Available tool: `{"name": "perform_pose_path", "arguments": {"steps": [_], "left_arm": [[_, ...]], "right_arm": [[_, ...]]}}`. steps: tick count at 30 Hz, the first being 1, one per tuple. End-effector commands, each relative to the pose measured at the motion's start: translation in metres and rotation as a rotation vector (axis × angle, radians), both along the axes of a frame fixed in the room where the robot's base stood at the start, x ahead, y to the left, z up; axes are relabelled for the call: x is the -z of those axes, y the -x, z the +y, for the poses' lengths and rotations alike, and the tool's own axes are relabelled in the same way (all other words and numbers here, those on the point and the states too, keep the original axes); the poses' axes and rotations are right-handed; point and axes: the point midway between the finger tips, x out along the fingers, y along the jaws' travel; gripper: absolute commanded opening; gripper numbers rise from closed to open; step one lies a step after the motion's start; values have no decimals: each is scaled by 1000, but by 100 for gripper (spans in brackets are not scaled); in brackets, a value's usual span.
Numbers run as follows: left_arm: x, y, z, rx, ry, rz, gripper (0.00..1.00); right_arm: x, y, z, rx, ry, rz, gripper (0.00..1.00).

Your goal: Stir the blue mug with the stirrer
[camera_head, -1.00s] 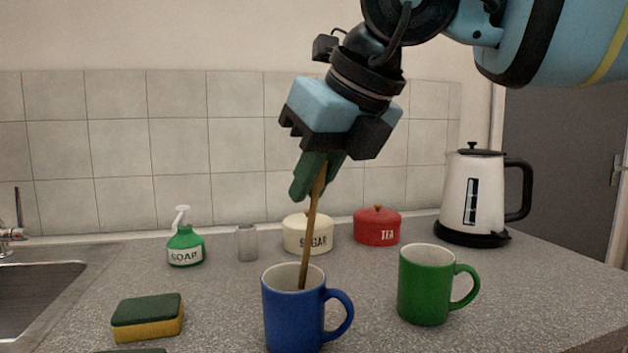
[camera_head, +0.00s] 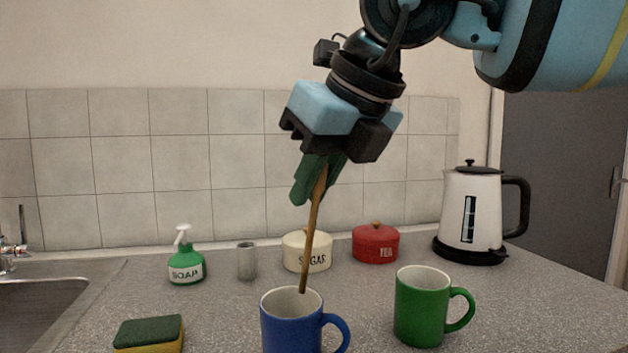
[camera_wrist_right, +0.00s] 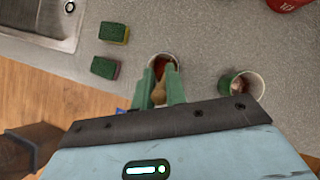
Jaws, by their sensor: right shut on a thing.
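The blue mug (camera_head: 290,330) stands upright at the front centre of the counter, its base cut off by the picture edge. My right gripper (camera_head: 318,180) has green fingers shut on the wooden stirrer (camera_head: 312,232), above the mug. The stirrer points down, slightly tilted, and its lower end shows within the mug's opening near the back rim. I cannot tell whether the tip is below the rim. In the right wrist view, the stirrer's top (camera_wrist_right: 158,95) sits between the fingers (camera_wrist_right: 161,88), with the mug opening beyond, partly hidden. My left gripper is not in view.
A green mug (camera_head: 420,310) stands close to the right. Behind are a sugar pot (camera_head: 306,252), a red tea pot (camera_head: 376,244), a grey cup (camera_head: 247,262), a soap bottle (camera_head: 186,262) and a kettle (camera_head: 472,210). A sponge (camera_head: 150,334) and sink (camera_head: 40,310) are left.

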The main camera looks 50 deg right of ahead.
Motion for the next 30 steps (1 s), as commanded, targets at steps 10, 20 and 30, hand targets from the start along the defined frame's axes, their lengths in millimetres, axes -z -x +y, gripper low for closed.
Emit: {"name": "perform_pose_path", "arguments": {"steps": [10,20,30], "left_arm": [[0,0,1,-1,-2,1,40],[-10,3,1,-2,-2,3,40],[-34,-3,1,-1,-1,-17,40]], "right_arm": [[0,0,0,0,0,0,0],[-14,1,0,0,2,-2,0],[-43,1,0,1,0,-2,0]]}}
